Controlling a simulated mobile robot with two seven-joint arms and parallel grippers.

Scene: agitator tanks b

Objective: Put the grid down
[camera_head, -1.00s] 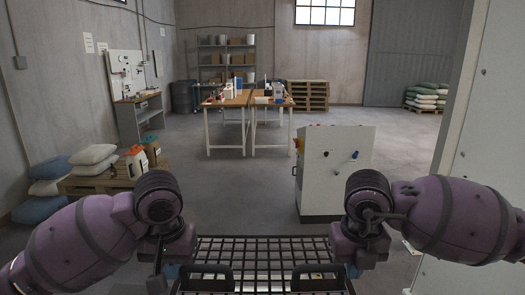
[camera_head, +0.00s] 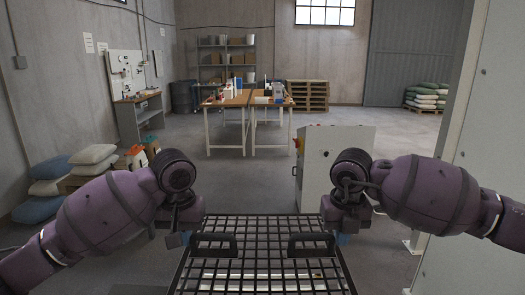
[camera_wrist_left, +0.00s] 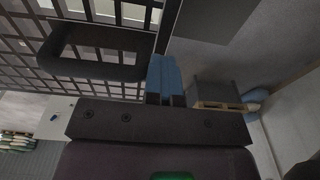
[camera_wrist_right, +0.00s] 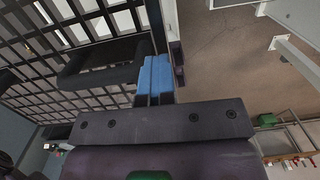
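The dark metal grid (camera_head: 265,222) with two raised black handles lies in front of me in the head view, roughly level. Its left edge is at my left gripper (camera_head: 186,238) and its right edge at my right gripper (camera_head: 344,239). In the left wrist view the blue fingertips (camera_wrist_left: 164,74) are close together on the grid's side bar. In the right wrist view the blue fingertips (camera_wrist_right: 153,76) are likewise closed on the side bar. The grid's near end is cut off by the frame, and what lies under it shows only in part.
A grey-white control cabinet (camera_head: 335,160) stands just beyond the grid on the right. A pale wall panel (camera_head: 480,150) rises at the right. Sacks (camera_head: 92,158) and bottles lie at the left. The floor ahead is clear up to the worktables (camera_head: 228,105).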

